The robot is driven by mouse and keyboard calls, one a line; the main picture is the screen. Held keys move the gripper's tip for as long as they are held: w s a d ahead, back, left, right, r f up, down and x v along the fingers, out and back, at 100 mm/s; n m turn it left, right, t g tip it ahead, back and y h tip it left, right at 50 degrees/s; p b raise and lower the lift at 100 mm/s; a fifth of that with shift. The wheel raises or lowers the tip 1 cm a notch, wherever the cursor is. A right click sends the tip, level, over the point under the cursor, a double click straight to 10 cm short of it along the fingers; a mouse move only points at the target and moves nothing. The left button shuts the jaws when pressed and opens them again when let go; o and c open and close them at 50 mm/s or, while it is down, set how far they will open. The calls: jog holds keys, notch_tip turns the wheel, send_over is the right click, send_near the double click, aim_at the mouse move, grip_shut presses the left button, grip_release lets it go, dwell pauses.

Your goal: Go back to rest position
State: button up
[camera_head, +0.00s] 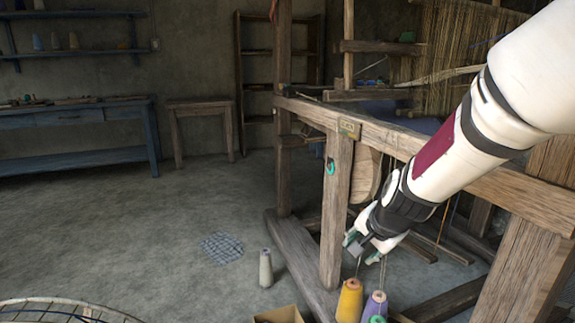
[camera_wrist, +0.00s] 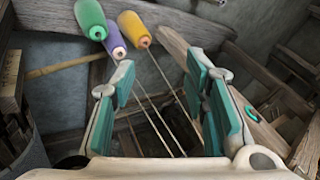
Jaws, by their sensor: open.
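My gripper (camera_head: 362,248) hangs at the end of my white arm, in front of the loom's near frame in the head view. In the wrist view my gripper (camera_wrist: 163,108) shows two fingers with teal pads, apart, with nothing held between them. The wooden handloom (camera_head: 430,150) fills the right half of the head view. A yellow cone (camera_head: 349,301) and a purple cone (camera_head: 376,306) of yarn stand below my gripper. A green cone (camera_head: 377,320) is partly cut off at the bottom edge. In the wrist view, thin threads run from the cones through the space between the fingers.
A pale cone (camera_head: 265,268) stands on the floor near a grey checked cloth (camera_head: 222,247). A cardboard box (camera_head: 278,315) and a round basket rim (camera_head: 60,302) sit at the bottom. A blue workbench (camera_head: 75,157) stands at the left wall.

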jog(key=s+a+r+n+g, duration=0.1)
jog(key=s+r+n+g, duration=0.2)
jog(key=s, duration=0.7)
jog(key=s+r+n, duration=0.3)
jog(key=s+r, duration=0.2)
jog(key=s, duration=0.5)
jog(key=s+d+n+g+h, duration=0.1)
jog(key=s+d+n+g, duration=0.1)
jog(key=s, duration=0.8)
jog(key=s+d+n+g, duration=0.1)
jog(key=s+n, duration=0.1)
jog(key=s, duration=0.8)
notch_tip(320, 180, up, 40)
jog(key=t+p, duration=0.3)
jog(key=p, duration=3.5)
jog(key=shift+d+r+t, duration=0.2)
jog(key=shift+r+t, duration=0.05)
jog(key=shift+t, duration=0.05)
